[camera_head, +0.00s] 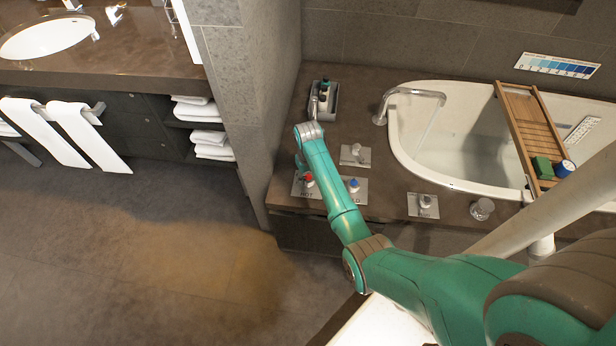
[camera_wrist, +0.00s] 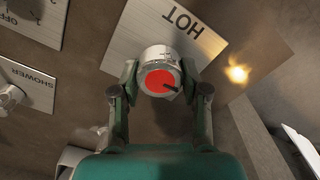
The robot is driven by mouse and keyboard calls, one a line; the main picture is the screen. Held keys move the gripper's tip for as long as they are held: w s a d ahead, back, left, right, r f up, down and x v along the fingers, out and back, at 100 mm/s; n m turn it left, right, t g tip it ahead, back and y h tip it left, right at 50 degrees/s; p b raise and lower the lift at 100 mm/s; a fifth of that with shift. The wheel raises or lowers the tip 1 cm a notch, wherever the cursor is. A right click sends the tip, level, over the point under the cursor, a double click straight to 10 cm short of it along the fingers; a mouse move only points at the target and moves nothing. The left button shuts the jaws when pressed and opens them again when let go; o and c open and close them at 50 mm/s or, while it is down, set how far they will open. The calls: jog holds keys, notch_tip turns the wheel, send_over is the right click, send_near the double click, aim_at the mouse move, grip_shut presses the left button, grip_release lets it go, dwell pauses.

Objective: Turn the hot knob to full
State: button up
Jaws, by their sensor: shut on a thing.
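The hot knob (camera_wrist: 159,80) is a round metal knob with a red face and a dark pointer mark, on a metal plate (camera_wrist: 205,45) labelled HOT in the wrist view. The pointer lies toward the lower right of the red face in that view. My gripper (camera_wrist: 160,88) has its two fingers on either side of the knob and is shut on it. In the head view the red-topped hot knob (camera_head: 308,178) shows beside my arm, and the arm hides part of its plate. The cold knob (camera_head: 353,184) with a blue top stands to its right.
A lever plate (camera_head: 355,155) sits behind the knobs, and another control plate (camera_head: 423,205) is to the right. The bathtub (camera_head: 450,130), spout (camera_head: 410,95) and wooden tray (camera_head: 525,120) are farther right. A bottle caddy (camera_head: 323,103) stands behind. A plate marked SHOWER (camera_wrist: 30,87) is nearby.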

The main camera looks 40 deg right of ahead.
aim_at(308, 177)
jog(key=o, duration=1.1)
jog(key=shift+o, duration=0.2)
jog(key=shift+r, duration=0.1)
notch_tip(308, 177, up, 12)
jog(key=shift+f, duration=0.2)
